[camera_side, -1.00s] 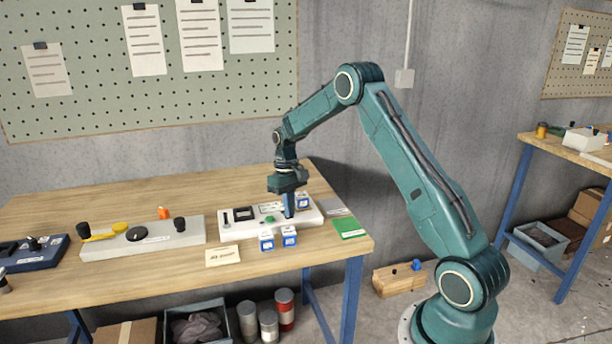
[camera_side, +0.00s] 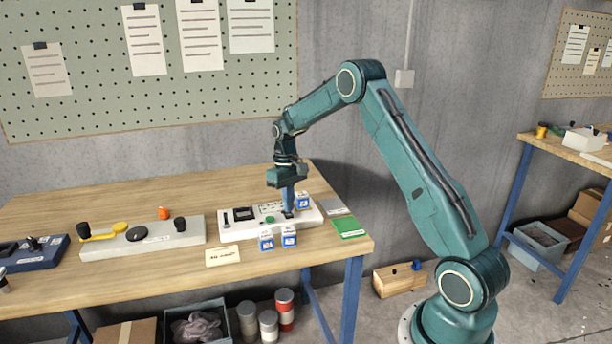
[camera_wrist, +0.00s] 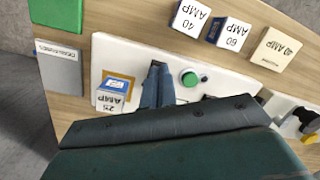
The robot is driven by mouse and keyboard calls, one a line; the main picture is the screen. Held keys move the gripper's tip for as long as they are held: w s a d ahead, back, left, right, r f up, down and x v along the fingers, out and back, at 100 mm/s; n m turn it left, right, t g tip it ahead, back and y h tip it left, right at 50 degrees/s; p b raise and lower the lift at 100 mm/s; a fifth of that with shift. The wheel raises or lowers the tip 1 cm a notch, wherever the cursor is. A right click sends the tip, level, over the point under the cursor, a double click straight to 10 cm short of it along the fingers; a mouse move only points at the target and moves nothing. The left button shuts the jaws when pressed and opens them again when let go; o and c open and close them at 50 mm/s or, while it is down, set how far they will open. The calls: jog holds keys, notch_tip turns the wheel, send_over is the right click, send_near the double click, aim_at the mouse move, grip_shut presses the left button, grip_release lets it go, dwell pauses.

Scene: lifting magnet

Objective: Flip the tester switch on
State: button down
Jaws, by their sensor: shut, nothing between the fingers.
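The tester (camera_side: 262,231) is a long white box on the bench, with a green button (camera_side: 270,219), a dark display (camera_side: 243,213) and a dark slotted control (camera_side: 226,220) at its left end. My gripper (camera_side: 289,208) is shut and empty, pointing down just above the tester's right half. A small dark part (camera_side: 289,215) shows under the fingertips; I cannot tell whether it is the switch or its position. In the wrist view, my fingers (camera_wrist: 157,70) are together beside the green button (camera_wrist: 190,78), and a 25 AMP block (camera_wrist: 113,92) stands on the tester.
Two blocks marked 40 AMP (camera_wrist: 190,17) and 60 AMP (camera_wrist: 229,32) stand in front of the tester, near a 40 AMP card (camera_wrist: 277,48). A green pad (camera_side: 348,227) lies at right. A grey box with knobs (camera_side: 140,240) is at left.

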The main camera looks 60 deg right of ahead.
aim_at(288, 214)
jog(key=shift+w+d+r, duration=0.1)
jog(key=shift+d+r, duration=0.05)
jog(key=shift+r, duration=1.15)
jog(key=shift+w+d+r, duration=0.1)
jog(key=shift+r, duration=1.15)
jog(key=s+a+r+n+t+h, duration=0.1)
jog(key=s+a+r+t, duration=0.1)
jog(key=s+a+r, duration=0.45)
jog(key=s+a+r+t, duration=0.1)
jog(key=s+a+r, duration=0.3)
jog(key=a+r, duration=0.45)
jog(key=s+a+n+t, duration=0.1)
jog(key=s+a, duration=0.3)
jog(key=s, duration=0.5)
jog(key=s+a+n+t, duration=0.1)
jog(key=s+a, duration=0.3)
jog(key=s, duration=0.5)
jog(key=shift+s+a+t, duration=0.2)
jog(key=shift+t, duration=0.7)
